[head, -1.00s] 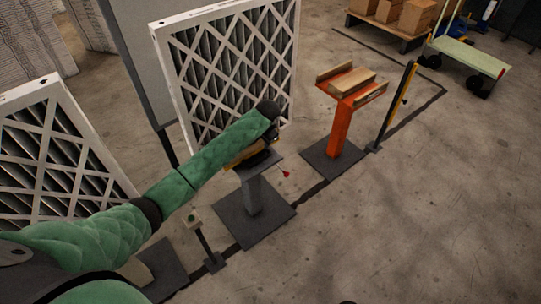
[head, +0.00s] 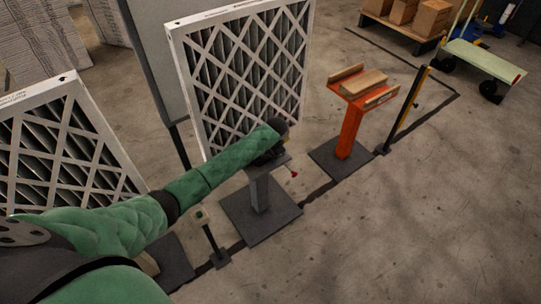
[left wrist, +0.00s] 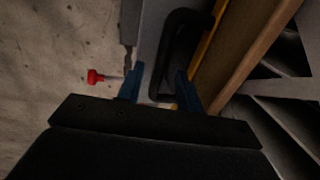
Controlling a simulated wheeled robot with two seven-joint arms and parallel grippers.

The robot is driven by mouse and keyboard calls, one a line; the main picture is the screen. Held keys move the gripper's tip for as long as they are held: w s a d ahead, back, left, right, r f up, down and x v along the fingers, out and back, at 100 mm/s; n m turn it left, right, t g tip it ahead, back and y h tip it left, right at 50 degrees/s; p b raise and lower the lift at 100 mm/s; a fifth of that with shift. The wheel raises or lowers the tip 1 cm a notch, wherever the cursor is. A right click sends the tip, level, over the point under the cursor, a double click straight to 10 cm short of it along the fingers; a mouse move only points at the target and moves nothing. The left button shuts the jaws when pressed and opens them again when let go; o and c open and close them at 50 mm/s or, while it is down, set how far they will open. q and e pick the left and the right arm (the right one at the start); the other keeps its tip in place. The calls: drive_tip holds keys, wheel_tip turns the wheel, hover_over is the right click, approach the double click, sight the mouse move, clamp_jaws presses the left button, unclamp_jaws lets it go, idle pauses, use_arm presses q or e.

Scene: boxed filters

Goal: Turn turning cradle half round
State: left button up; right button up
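The turning cradle (head: 262,192) is a grey post on a dark square foot, with a small grey top and a red knob (head: 294,174) at its side. A large white-framed pleated filter (head: 245,75) stands upright at the cradle's top. My left gripper (head: 272,155) is at the cradle's top, in front of the filter's lower part, mostly hidden by my green sleeve. In the left wrist view its blue fingers (left wrist: 159,78) are apart, with the end of a black loop handle (left wrist: 163,97) between them. The red knob (left wrist: 95,77) is left of them. My right gripper is not in view.
A second filter (head: 65,145) stands at the left. An orange stand (head: 349,133) and a yellow-black post (head: 405,110) stand to the right. A trolley (head: 487,60) is far right. The right floor is clear.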

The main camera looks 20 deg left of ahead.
use_arm(q)
drive_tip(key=shift+a+f, duration=0.1)
drive_tip(key=shift+f, duration=0.5)
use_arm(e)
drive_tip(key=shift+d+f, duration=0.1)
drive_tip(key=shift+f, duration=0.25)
use_arm(q)
clamp_jaws()
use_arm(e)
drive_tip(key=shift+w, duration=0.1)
use_arm(q)
drive_tip(key=shift+w, duration=0.2)
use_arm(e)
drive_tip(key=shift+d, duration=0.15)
